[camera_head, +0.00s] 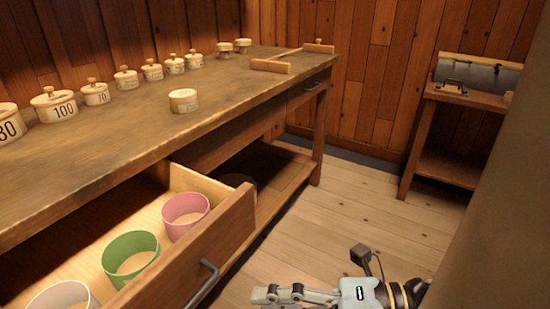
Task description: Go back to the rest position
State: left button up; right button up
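My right gripper (276,296) is at the bottom of the view, its arm coming in from the right. It is over the wooden floor, to the right of the open drawer (231,243) and apart from it. Its fingers are seen from the side and partly cut off by the bottom edge, so I cannot tell whether they are open or shut. I see nothing held in it. My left gripper is not in view.
The drawer holds a pink cup (186,214), a green cup (131,257) and a white cup (62,296). The floor (330,222) between is clear.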

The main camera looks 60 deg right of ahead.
dwell(0.4)
jog(key=w+d+f+m+h, duration=0.35)
jog(key=w+f, duration=0.35)
jog(key=f, duration=0.3)
jog(key=s+d+f+m+g+h, duration=0.2)
jog(key=d+f+m+g, duration=0.15)
jog(key=f, duration=0.55)
jog(key=s+d+f+m+g+h, duration=0.15)
jog(key=f+m, duration=0.35)
jog(key=f, duration=0.5)
jog(key=s+f+m+g, duration=0.4)
jog(key=s+f+m, duration=0.1)
jog(key=s, duration=0.7)
jog(key=s+f+m+g, duration=0.4)
jog(key=s+f, duration=0.3)
jog(key=s, duration=0.5)
jog(key=shift+d+f+m+g, duration=0.35)
jog(key=shift+m+g, duration=0.05)
jog(key=shift+o, duration=0.2)
